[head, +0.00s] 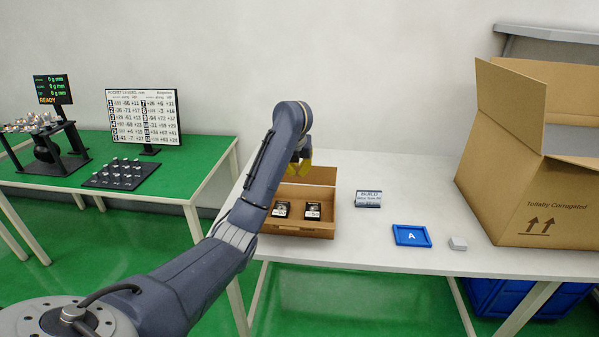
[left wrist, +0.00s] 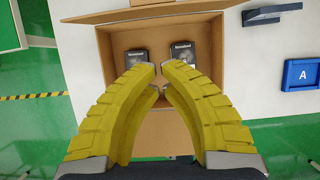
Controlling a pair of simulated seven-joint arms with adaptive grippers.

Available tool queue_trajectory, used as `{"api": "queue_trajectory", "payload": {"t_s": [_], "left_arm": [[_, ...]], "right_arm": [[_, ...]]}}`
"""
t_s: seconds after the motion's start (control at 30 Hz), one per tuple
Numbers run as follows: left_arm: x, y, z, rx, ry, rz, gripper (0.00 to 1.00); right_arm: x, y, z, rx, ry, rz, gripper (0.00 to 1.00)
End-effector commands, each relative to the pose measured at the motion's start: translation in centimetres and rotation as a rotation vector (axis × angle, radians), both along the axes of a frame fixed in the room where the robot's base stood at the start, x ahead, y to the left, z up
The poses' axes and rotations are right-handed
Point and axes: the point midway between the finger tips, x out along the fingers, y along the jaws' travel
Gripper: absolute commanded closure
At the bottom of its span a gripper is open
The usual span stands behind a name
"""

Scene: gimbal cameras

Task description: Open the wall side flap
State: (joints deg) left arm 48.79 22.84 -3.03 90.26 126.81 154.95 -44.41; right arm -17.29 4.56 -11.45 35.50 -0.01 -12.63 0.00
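A small open cardboard box (head: 300,228) stands on the white table with two dark labelled items inside, (head: 282,210) and (head: 313,211). Its wall-side flap (left wrist: 110,14) shows along the top of the left wrist view; in the head view brown cardboard (head: 322,174) stands at the box's far side. I cannot tell the flap's exact angle. My left gripper (head: 300,168) hangs over the far part of the box, its yellow fingers pointing down. In the left wrist view its fingertips (left wrist: 158,72) nearly meet, with nothing seen between them. My right gripper is out of view.
A large open carton (head: 520,190) stands at the right. A green table (head: 200,160) with instruments is at the left.

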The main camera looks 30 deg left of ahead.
Motion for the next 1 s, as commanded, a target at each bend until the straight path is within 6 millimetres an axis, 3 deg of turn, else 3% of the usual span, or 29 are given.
{"api": "queue_trajectory", "payload": {"t_s": [0.43,0.7,1.0], "left_arm": [[2.4,1.0,-6.0,-0.003,0.002,-0.002,1.0],[4.8,2.3,-5.1,0.0,0.0,-0.001,1.0],[5.8,2.8,-4.9,0.001,0.0,0.0,1.0]], "right_arm": [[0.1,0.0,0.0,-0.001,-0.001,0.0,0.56],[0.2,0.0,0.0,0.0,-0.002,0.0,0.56],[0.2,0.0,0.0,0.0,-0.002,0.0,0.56]]}}
